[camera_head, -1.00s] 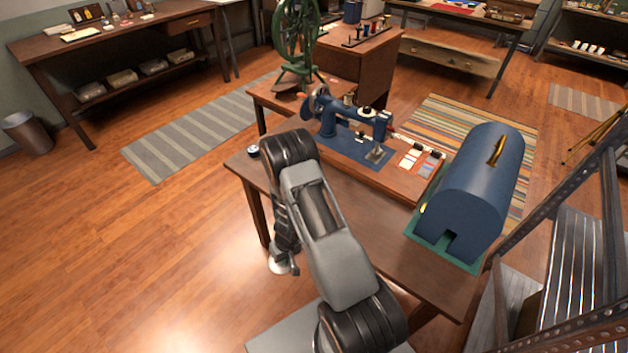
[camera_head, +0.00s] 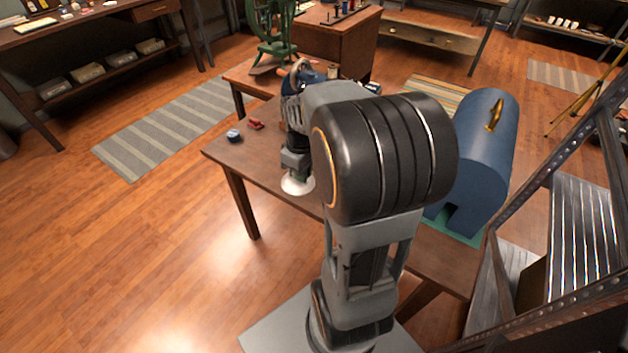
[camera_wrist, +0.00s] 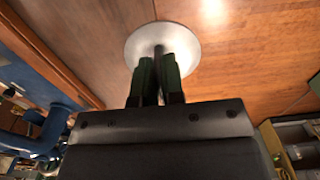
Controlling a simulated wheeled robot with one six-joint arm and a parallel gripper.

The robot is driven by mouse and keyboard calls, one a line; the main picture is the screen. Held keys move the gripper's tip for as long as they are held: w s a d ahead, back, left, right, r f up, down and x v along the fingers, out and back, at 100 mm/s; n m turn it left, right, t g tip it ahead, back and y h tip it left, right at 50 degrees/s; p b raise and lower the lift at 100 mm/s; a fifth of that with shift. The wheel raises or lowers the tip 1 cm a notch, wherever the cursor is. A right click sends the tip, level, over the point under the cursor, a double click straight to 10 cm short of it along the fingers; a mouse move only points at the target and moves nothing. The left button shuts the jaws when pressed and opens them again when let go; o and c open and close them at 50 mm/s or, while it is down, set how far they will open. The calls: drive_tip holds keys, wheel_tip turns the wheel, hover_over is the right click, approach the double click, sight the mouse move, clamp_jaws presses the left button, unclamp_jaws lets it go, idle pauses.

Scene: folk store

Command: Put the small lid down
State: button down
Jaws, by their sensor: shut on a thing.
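The small lid is a pale round disc (camera_head: 297,185). It hangs beneath my gripper (camera_head: 296,165) at the front part of the wooden table (camera_head: 240,168). In the wrist view my gripper (camera_wrist: 158,72) has its dark green fingers close together on the lid's central knob, with the pale disc (camera_wrist: 180,35) beyond them. I cannot tell whether the lid touches the table. My arm hides much of the tabletop in the head view.
A small blue round thing (camera_head: 233,135) and a red thing (camera_head: 255,124) lie left on the table. The blue sewing machine (camera_wrist: 30,138) is close by. A large blue domed cover (camera_head: 483,150) stands right. Bare tabletop shows around the small things.

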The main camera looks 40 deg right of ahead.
drive_tip(key=shift+s+d+r, duration=0.35)
drive_tip(key=shift+s, duration=0.1)
drive_tip(key=shift+d+r, duration=0.1)
drive_tip(key=shift+d, duration=0.2)
drive_tip(key=shift+w+d+f, duration=1.1)
drive_tip(key=shift+w+f, duration=0.45)
drive_tip(key=shift+w, duration=0.35)
drive_tip(key=shift+w+d+f, duration=1.15)
drive_tip(key=shift+w+f, duration=0.4)
drive_tip(key=shift+w, duration=0.3)
drive_tip(key=shift+w+d+f, duration=1.1)
drive_tip(key=shift+w+f, duration=0.45)
drive_tip(key=shift+w, duration=0.35)
drive_tip(key=shift+f, duration=1.6)
drive_tip(key=shift+f+b, duration=0.2)
drive_tip(key=shift+b, duration=0.15)
drive_tip(key=c, duration=1.2)
unclamp_jaws()
drive_tip(key=shift+c, duration=0.2)
